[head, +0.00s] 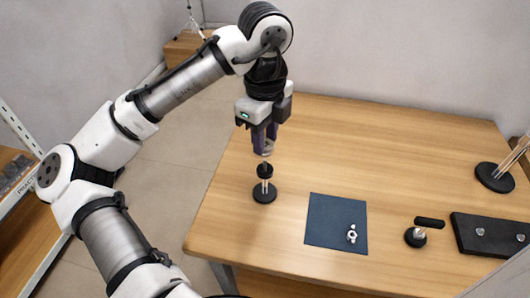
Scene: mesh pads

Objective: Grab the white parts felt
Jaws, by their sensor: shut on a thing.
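A dark blue square mat (325,215) lies flat on the table, right of my gripper; no white felt shows. Small white-and-metal parts (352,236) rest on its lower right area. My gripper (265,150) points down above the left part of the table, away from the mat. Its fingers are shut on a small pale metallic piece, mostly hidden between the fingertips. Just below it is a small stand with a round black base (264,195), thin upright posts and a black disc on top. I cannot tell whether the held piece touches the stand.
A black-handled tool (428,223) on a round base stands right of the mat. A black block (490,236) with metal fittings is at the right. A round black base with wooden rods (495,177) stands at the far right. The back middle of the table is clear.

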